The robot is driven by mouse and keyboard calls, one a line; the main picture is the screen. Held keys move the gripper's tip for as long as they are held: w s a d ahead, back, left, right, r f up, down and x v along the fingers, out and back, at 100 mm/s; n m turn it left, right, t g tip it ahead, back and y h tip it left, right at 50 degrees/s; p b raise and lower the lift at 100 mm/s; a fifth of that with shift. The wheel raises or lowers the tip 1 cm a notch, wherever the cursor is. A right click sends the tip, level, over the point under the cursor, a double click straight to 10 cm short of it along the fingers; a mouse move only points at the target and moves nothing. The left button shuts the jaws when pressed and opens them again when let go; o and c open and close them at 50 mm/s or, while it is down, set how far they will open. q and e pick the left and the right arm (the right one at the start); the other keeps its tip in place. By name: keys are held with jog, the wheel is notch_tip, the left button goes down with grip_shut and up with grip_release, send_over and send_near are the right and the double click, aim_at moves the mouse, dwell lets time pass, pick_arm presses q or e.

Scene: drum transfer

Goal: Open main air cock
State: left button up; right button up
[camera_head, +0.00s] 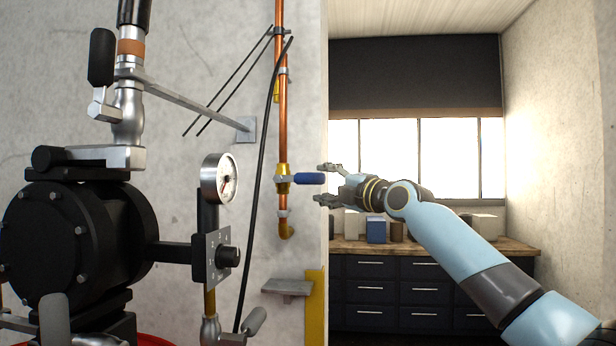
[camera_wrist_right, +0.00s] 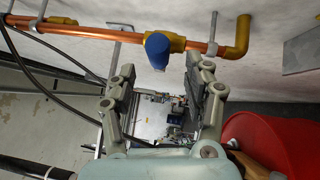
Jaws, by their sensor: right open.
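The main air cock is a brass valve (camera_head: 283,180) on a vertical copper pipe (camera_head: 283,120). Its blue lever handle (camera_head: 309,179) sticks out to the right, across the pipe. My right gripper (camera_head: 321,183) is open and empty. Its fingers point left, one above and one below the level of the handle's free end. In the right wrist view, the blue handle (camera_wrist_right: 158,48) lies ahead of and between the parted fingertips (camera_wrist_right: 160,68), with gaps on both sides. I see no contact. My left gripper is not in view.
A black pump (camera_head: 75,245) with a pressure gauge (camera_head: 220,180) stands at the left. A black hose (camera_head: 262,150) hangs beside the pipe. A small grey shelf (camera_head: 287,287) juts out below. A red drum (camera_wrist_right: 265,145) shows in the wrist view. Drawers (camera_head: 395,290) stand behind.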

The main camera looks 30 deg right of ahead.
aim_at(314, 179)
jog(key=x, duration=0.2)
jog(key=p+x, duration=0.1)
jog(key=x, duration=0.1)
jog(key=shift+w+a+r, duration=0.15)
jog(key=shift+w+r, duration=0.1)
jog(key=shift+w, duration=0.1)
jog(key=shift+x, duration=0.8)
jog(key=shift+f, duration=0.15)
jog(key=shift+c, duration=0.3)
grip_shut()
